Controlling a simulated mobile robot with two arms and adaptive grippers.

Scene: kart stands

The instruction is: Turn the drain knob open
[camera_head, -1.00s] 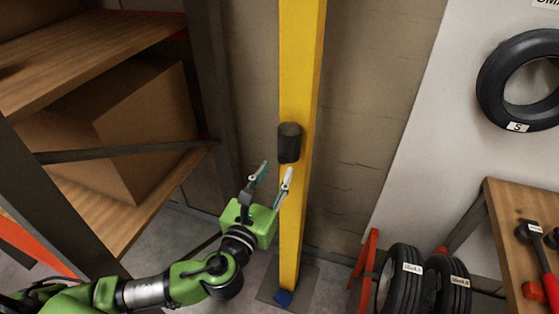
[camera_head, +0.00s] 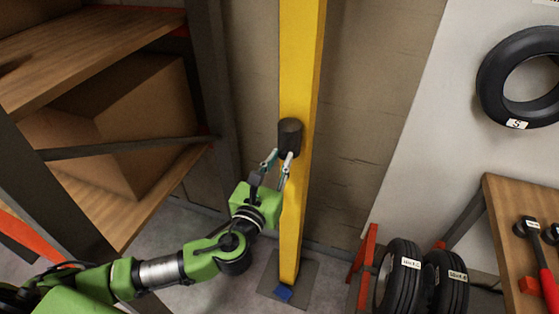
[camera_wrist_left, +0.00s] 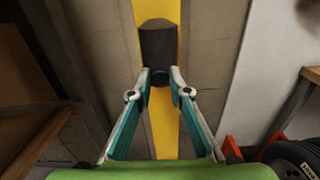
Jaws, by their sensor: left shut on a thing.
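A black cylinder (camera_head: 290,136) is fixed to the front of the yellow post (camera_head: 303,60). In the left wrist view the cylinder (camera_wrist_left: 158,46) has a small dark drain knob (camera_wrist_left: 160,78) at its lower end. My left gripper (camera_head: 282,157) reaches up from below left. Its two fingertips stand one on each side of the knob and are shut on it. In the head view the fingers hide most of the knob, and its turned angle cannot be made out. My right gripper is not in view.
A shelf with a cardboard box (camera_head: 120,125) stands at the left, its dark upright (camera_head: 222,90) near my arm. A tyre (camera_head: 525,80) hangs on the white panel at the right. Tyres (camera_head: 401,275) stand below, beside a wooden workbench (camera_head: 500,200) with tools.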

